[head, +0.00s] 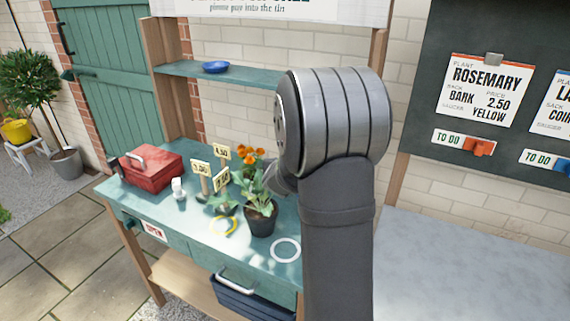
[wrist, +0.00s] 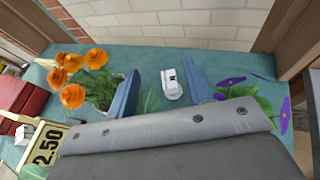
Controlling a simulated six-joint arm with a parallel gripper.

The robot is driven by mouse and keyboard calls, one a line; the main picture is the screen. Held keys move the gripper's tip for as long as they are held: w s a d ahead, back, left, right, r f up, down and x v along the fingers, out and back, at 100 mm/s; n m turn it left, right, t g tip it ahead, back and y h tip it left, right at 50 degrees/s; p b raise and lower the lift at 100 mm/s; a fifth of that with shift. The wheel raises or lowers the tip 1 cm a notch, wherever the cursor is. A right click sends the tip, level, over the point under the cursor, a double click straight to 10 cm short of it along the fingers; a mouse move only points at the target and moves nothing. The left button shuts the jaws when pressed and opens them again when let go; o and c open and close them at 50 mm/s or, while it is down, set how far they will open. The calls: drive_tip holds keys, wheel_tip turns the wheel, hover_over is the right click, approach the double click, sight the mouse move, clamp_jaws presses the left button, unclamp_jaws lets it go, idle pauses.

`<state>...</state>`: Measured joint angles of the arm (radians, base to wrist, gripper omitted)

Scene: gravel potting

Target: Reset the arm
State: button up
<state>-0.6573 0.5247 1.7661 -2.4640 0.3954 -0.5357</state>
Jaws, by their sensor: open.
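My gripper (wrist: 162,85) shows in the wrist view as two blue fingers set wide apart, with nothing held between them. A small white object (wrist: 172,84) lies on the bench beyond the gap. Orange flowers (wrist: 75,80) stand left of the fingers, and a plant with purple flowers (wrist: 240,88) is to their right. In the head view my grey arm rises large in front of the green bench (head: 190,232). It hides my fingertips and the bench's right part.
In the head view, a potted plant (head: 262,215), orange flowers (head: 250,156) and price signs (head: 202,168) stand close left of my arm. A red toolbox (head: 150,168) sits at the bench's left. A white ring (head: 286,250) lies in front. A shelf (head: 190,72) is behind.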

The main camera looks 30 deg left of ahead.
idle(0.6)
drive_tip(key=w+f, duration=0.1)
drive_tip(key=f, duration=0.2)
drive_tip(key=w+a+f, duration=0.1)
drive_tip(key=w+f, duration=0.1)
drive_tip(key=f, duration=0.1)
drive_tip(key=w+f, duration=0.1)
drive_tip(key=f, duration=0.2)
drive_tip(key=shift+w+a+f, duration=0.25)
drive_tip(key=shift+a, duration=0.15)
wheel_tip(320, 180, up, 3)
drive_tip(key=shift+s+r, duration=0.1)
drive_tip(key=shift+r, duration=0.6)
